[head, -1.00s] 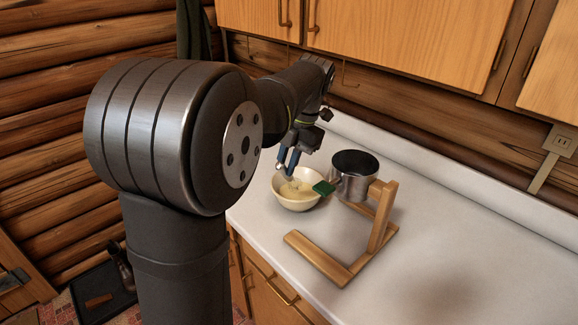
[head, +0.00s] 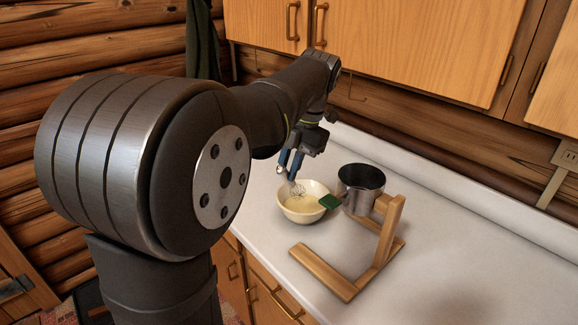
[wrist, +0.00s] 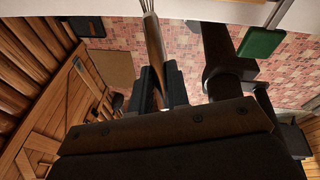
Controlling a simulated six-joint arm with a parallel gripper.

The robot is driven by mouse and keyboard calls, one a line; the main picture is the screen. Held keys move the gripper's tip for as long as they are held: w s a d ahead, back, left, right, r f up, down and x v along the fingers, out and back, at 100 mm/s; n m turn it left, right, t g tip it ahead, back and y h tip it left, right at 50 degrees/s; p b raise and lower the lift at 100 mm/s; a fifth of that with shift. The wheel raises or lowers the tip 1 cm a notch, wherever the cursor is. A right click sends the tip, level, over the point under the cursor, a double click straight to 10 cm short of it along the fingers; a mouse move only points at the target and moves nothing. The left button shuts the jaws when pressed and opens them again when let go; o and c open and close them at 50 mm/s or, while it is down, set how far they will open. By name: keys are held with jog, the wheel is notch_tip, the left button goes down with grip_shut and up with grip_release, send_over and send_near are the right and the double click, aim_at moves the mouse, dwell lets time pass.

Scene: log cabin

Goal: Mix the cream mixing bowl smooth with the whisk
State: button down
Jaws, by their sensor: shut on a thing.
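The cream mixing bowl (head: 285,213) stands on the white counter in the head view, with pale yellow mixture inside that looks even. My gripper (head: 290,170) is above the bowl's back left side, shut on the whisk (head: 298,189). The whisk's wire head points down at the bowl and shows just above or at the mixture; I cannot tell if the wires touch it. In the wrist view my gripper (wrist: 161,88) has its two fingers around the whisk's brown handle (wrist: 153,40). The wires run out of the top of that view.
Wooden cupboards (head: 420,45) hang above. The counter (head: 450,270) is clear to the right.

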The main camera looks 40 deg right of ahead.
jog(key=shift+r, duration=2)
jog(key=shift+w, duration=0.1)
jog(key=w+a+f+m+t+h, duration=0.1)
jog(key=w+a+f+m, duration=0.35)
jog(key=w, duration=0.35)
jog(key=w+a+f+m+h, duration=0.1)
jog(key=w+a+f+m, duration=0.3)
jog(key=w, duration=0.4)
jog(key=w+a+f+m+t+h, duration=0.1)
jog(key=w+a+f+m, duration=0.3)
jog(key=w, duration=0.4)
jog(key=w+a+f+m+g+h, duration=0.1)
jog(key=a+f+m, duration=0.8)
jog(key=a+f, duration=1.4)
jog(key=w+a+h, duration=0.1)
jog(key=a, duration=0.2)
jog(key=shift+w+a, duration=0.25)
jog(key=shift+w, duration=0.15)
